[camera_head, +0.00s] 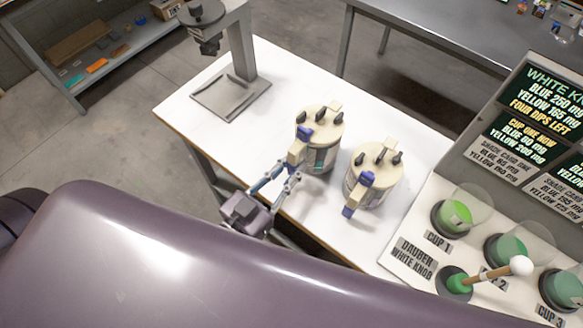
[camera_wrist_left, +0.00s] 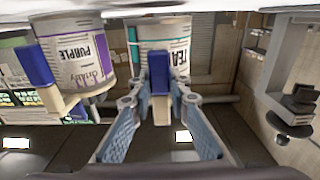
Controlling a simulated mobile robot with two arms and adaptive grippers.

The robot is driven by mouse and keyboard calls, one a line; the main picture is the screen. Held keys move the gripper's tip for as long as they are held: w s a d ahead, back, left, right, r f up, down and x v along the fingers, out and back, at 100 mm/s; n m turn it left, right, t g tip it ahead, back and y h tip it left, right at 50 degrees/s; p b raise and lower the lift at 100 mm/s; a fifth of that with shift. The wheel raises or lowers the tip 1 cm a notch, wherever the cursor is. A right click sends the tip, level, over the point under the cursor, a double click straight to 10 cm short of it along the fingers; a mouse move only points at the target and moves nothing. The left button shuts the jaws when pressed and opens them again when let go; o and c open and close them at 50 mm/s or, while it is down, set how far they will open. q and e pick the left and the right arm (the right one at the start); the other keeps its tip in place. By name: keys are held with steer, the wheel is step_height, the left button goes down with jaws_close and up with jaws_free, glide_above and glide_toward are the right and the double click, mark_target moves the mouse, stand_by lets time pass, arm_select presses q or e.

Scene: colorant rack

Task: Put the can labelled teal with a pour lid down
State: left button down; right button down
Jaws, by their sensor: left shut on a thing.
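In the left wrist view, which looks upside down, the teal can (camera_wrist_left: 165,48) is in the middle with "TEA" showing. My left gripper (camera_head: 287,180) is shut on its handle, and the fingers also show around the blue handle part in the wrist view (camera_wrist_left: 160,88). I cannot tell whether the can's base touches the table. My right gripper is not in view.
A similar can labelled purple (camera_head: 372,178) stands close to the right. A grey stand (camera_head: 235,90) is at the table's back left. A board with cups (camera_head: 455,215) and a dauber (camera_head: 458,283) is at the right. White tabletop (camera_head: 290,75) is free behind the cans.

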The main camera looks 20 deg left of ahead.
arm_select(q)
steer(key=shift+f, duration=0.5)
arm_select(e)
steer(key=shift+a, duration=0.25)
arm_select(q)
steer(key=shift+f, duration=0.15)
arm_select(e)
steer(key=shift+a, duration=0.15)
arm_select(q)
steer(key=c, duration=1.8)
jaws_free()
steer(key=shift+f, duration=0.15)
